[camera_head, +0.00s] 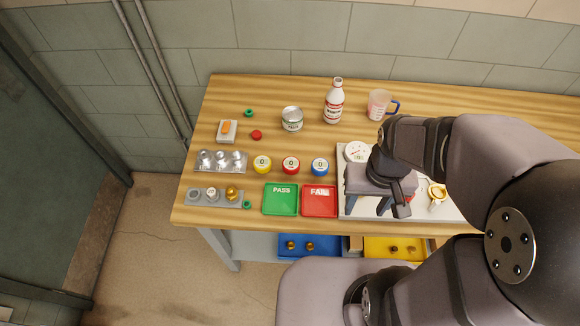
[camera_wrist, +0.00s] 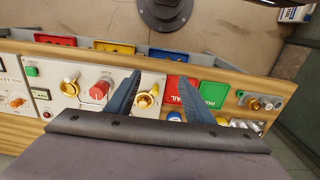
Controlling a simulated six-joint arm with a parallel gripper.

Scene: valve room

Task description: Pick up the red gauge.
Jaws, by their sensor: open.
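The red gauge (camera_head: 291,165) stands on the wooden bench in the body camera view, between a yellow gauge (camera_head: 262,165) and a blue gauge (camera_head: 320,167). It has a round pale face and a red rim. My gripper (camera_head: 370,207) is open and empty, to the right of the red gauge over the white panel. In the wrist view my gripper (camera_wrist: 160,82) has its two fingers spread, with a brass valve (camera_wrist: 147,98) visible between them. I cannot make out the red gauge in the wrist view; my gripper body covers much of that area.
A green PASS tray (camera_head: 281,199) and a red FAIL tray (camera_head: 319,201) lie in front of the gauges. The white panel (camera_head: 349,211) bears valves, a dial and a red knob (camera_wrist: 100,88). A can (camera_head: 292,118), bottle (camera_head: 334,102) and jug (camera_head: 378,104) stand behind.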

